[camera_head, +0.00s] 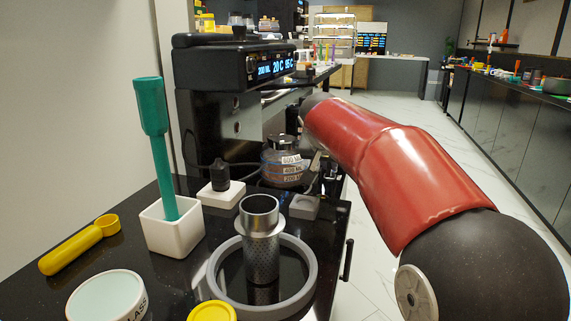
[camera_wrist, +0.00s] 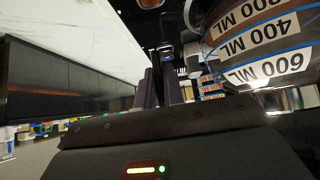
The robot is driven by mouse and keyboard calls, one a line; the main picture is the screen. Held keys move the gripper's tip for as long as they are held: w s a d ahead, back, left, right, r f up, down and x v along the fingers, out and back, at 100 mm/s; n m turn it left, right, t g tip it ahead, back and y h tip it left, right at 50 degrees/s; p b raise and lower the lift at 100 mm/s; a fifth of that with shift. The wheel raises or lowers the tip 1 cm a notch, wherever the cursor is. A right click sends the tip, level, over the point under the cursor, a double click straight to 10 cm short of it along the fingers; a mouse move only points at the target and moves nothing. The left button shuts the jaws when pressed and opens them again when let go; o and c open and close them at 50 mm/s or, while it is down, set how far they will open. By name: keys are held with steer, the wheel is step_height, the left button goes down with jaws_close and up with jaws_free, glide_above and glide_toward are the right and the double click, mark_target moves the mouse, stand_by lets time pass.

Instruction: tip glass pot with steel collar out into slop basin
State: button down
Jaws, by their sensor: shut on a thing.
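The glass pot (camera_head: 284,168) with a dark top and volume labels looks upright on or just above the dark counter, beside the black machine. It fills the right of the wrist view (camera_wrist: 262,45), close to my gripper. My gripper (camera_wrist: 163,68) is shut on the pot, seemingly at its handle on the right side; the exact contact is hard to see. My red arm hides part of that area. A grey round rim (camera_head: 309,276) with a dark inside lies at the front of the counter and may be the slop basin; I cannot tell for sure.
A perforated steel cylinder (camera_head: 262,245) stands inside the grey rim. A white holder (camera_head: 171,232) with a green tool, a yellow scoop (camera_head: 75,250), a white bowl (camera_head: 106,297) and small white blocks crowd the counter. Open floor lies to the right.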

steer(key=shift+r+p, duration=1.9)
steer(key=shift+r, duration=0.65)
